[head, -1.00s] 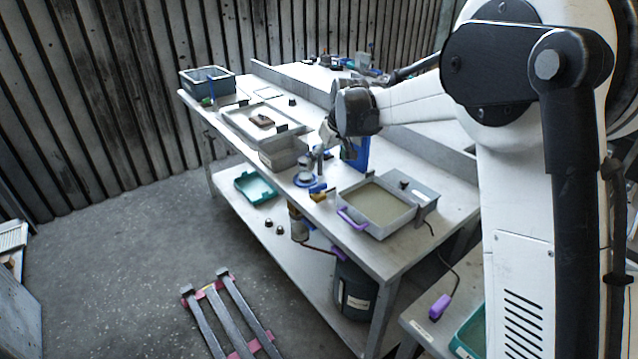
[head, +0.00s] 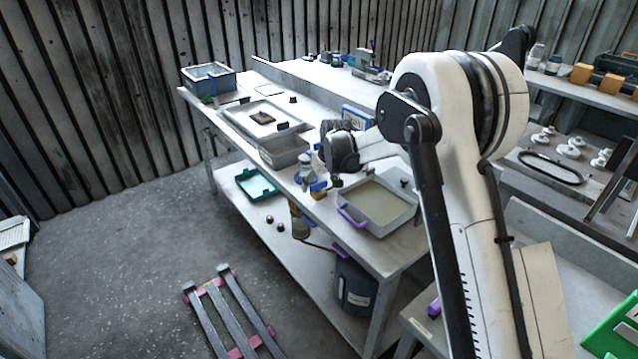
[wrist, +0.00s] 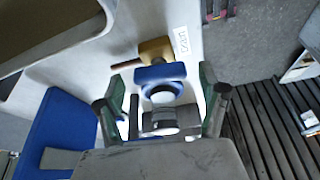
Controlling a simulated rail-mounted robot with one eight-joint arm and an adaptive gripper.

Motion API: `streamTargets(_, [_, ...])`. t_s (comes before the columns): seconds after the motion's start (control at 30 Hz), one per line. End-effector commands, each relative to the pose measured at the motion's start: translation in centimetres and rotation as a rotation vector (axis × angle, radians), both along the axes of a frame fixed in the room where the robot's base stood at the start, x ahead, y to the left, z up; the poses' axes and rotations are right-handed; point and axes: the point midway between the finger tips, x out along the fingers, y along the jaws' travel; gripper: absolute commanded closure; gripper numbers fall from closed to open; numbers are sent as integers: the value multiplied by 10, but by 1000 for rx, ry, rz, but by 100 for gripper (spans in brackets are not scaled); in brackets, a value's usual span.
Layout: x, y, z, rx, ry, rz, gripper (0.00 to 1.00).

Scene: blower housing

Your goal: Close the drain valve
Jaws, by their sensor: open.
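The drain valve, a small brass body (head: 318,196) with a blue part (head: 319,186), is at the front edge of the bench beside the purple-handled tray. In the wrist view its brass block (wrist: 155,50) and blue part (wrist: 160,72) lie ahead, with a round grey-white piece behind the blue part. My gripper (head: 331,180) is low over the bench, close to the valve. In the wrist view my gripper (wrist: 163,85) is open, with one green-padded finger on each side of the blue part. I cannot tell whether either finger touches it. The handle's exact position is unclear.
The tray (head: 407,212) with a purple handle (head: 352,217) stands right of the valve. A grey bin (head: 283,152) and a blue-and-white fixture (head: 305,172) are on its left. A blue box (wrist: 52,125) is close by my gripper. A dark drum (head: 355,288) stands underneath.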

Motion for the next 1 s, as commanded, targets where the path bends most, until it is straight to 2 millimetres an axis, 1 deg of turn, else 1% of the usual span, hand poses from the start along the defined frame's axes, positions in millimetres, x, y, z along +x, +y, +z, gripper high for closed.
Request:
streamTargets(0.13, [2, 1, -6, 0, 0, 0, 27])
streamTargets(0.4, [2, 1, -7, 0, 0, 0, 27])
streamTargets(0.43, [2, 1, -7, 0, 0, 0, 28])
streamTargets(0.77, [2, 1, -7, 0, 0, 0, 72])
streamTargets(1.0, [2, 2, -8, 0, 0, -17, 73])
